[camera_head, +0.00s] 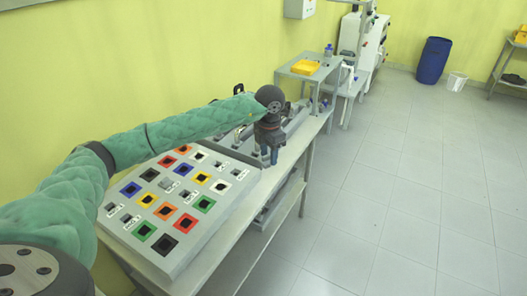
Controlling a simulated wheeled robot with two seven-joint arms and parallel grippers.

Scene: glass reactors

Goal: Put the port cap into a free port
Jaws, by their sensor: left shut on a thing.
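My left gripper (269,156) points down beyond the far right corner of a grey sloped panel (192,262), over the bench area behind it. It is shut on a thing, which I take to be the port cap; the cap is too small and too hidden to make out. The panel carries rows of dark square openings, many framed in red, orange, yellow, blue, green, white or black. A small grey block (167,184) shows among them. My left arm hides the panel's far left part. My right gripper is out of view.
The panel stands on a long grey bench (238,268) along a yellow wall. Grey equipment (238,140) lies behind the panel, near the gripper. The tiled floor at right is clear.

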